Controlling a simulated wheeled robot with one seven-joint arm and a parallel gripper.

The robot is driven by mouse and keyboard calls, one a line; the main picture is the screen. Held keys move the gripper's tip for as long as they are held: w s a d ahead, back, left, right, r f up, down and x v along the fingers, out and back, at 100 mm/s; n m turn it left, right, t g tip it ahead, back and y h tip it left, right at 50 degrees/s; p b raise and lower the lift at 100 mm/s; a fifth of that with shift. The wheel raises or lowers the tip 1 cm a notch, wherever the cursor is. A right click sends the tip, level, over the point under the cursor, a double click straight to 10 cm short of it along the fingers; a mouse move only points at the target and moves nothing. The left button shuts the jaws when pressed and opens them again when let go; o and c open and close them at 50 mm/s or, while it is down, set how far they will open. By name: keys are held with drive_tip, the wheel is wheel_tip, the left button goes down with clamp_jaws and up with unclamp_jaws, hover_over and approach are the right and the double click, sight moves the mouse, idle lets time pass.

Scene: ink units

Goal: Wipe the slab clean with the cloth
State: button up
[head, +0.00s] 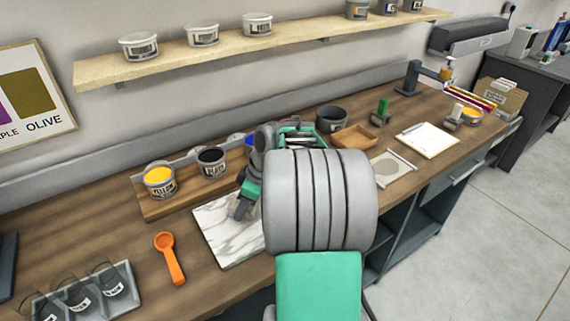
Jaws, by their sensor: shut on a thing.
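The slab (210,228) is white marble with grey veins and lies on the wooden bench at centre left; my arm hides its right part. My gripper (241,211) is low over the slab's upper middle, pointing down, with its fingers shut. The cloth is not clearly visible in the head view; what is between the fingers is mostly hidden by the gripper and my arm. I cannot tell whether the fingers or what they hold touch the slab. No clear stain shows on the visible part of the slab.
An orange spoon (170,259) lies left of the slab. Behind it, a tub of yellow ink (160,181) and a tub of black ink (212,162) stand on a wooden board. A grey rack (84,299) is at front left. Bare bench lies around the spoon.

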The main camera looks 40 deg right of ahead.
drive_tip(key=shift+d+r+p, duration=0.15)
drive_tip(key=shift+r+p, duration=1.8)
drive_tip(key=shift+r, duration=1.85)
